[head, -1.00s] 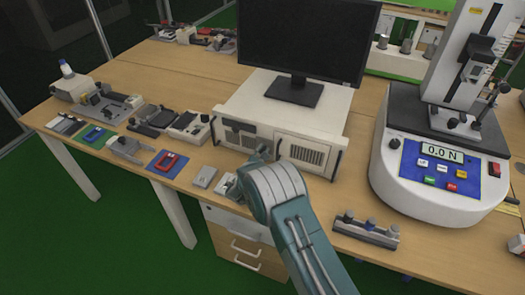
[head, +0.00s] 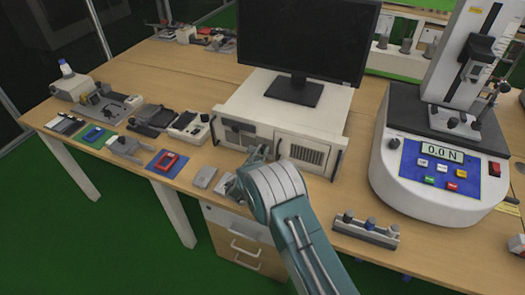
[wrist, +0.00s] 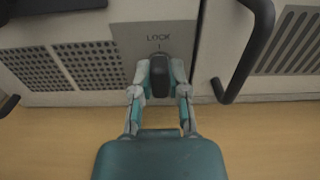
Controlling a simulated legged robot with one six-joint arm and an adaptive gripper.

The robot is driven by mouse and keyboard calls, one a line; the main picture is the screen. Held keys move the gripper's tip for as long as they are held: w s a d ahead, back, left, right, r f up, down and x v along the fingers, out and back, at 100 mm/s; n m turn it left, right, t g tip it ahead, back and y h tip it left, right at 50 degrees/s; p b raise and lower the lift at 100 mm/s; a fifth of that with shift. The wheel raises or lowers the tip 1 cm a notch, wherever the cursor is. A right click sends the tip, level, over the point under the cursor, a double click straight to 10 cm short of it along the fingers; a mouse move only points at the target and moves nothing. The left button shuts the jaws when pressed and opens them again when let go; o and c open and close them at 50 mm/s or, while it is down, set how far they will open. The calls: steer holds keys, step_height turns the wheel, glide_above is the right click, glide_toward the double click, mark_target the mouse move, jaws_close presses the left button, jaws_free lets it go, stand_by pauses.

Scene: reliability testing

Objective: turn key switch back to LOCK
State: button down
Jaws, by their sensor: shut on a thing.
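The key switch (wrist: 160,75) is a dark knob on a light grey plate (wrist: 126,38) marked LOCK, with a short mark under the word, in the wrist view. The knob looks upright, in line with that mark. My gripper (wrist: 161,80) is shut on it, with one teal finger on each side. In the head view my gripper (head: 258,153) is at the front of the white computer case (head: 310,135). There my arm and gripper hide the switch.
A black handle (wrist: 250,50) stands out close to the right of the switch, and vent grilles flank it. A monitor (head: 305,40) stands on the case. A force tester (head: 435,170) is at the right. Small fixtures lie along the left of the wooden table (head: 190,75).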

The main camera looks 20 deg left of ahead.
steer(key=shift+s+a+f, duration=0.1)
steer(key=shift+f, duration=0.05)
steer(key=c, duration=0.6)
jaws_free()
steer(key=shift+a, duration=0.1)
steer(key=s, duration=0.8)
steer(key=s+a, duration=0.1)
steer(key=s, duration=0.2)
steer(key=shift+s, duration=0.4)
steer(key=shift+d, duration=0.1)
